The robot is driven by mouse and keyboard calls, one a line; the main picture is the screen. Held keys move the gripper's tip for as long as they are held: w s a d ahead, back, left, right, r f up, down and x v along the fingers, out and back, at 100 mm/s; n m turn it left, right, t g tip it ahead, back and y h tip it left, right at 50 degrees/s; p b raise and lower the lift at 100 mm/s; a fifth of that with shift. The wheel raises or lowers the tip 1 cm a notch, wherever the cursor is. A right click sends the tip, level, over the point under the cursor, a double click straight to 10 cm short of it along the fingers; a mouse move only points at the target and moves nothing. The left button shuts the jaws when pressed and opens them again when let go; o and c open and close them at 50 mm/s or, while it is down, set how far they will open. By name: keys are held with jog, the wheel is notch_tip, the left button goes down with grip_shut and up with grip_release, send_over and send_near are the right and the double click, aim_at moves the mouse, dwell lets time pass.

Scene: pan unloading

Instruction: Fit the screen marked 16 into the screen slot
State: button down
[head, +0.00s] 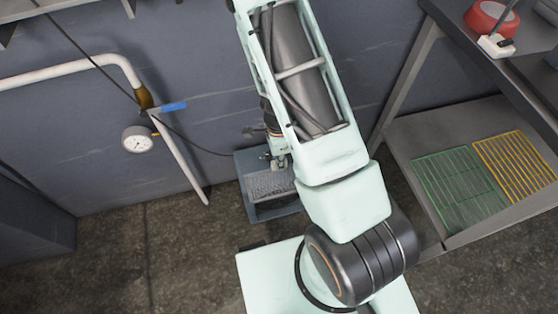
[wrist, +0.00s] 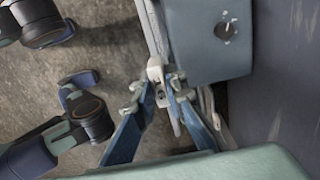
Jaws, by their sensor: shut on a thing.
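My gripper (wrist: 160,92) is shut on the pale tab of a thin grey screen (wrist: 151,28), seen nearly edge-on in the wrist view. In the head view my gripper (head: 278,162) is low, at the back edge of a blue-grey housing (head: 252,167) on the floor by the wall. The grey mesh of the screen (head: 268,184) shows inside the housing's outline. The housing, with a dial on it, also shows in the wrist view (wrist: 205,62), close beside the screen. I cannot read any number, and my arm hides the right part of the housing. I cannot tell how deep the screen sits in the slot.
A shelf (head: 408,155) at the right holds a green grid (head: 458,188) and a yellow grid (head: 515,165). A red round object (head: 490,18) is on the top above. A pipe with a gauge (head: 137,139) runs along the wall at left. Floor left of the housing is clear.

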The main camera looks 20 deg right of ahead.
aim_at(279, 178)
jog(key=shift+f+b, duration=4.8)
jog(key=shift+f, duration=0.85)
dwell(2.4)
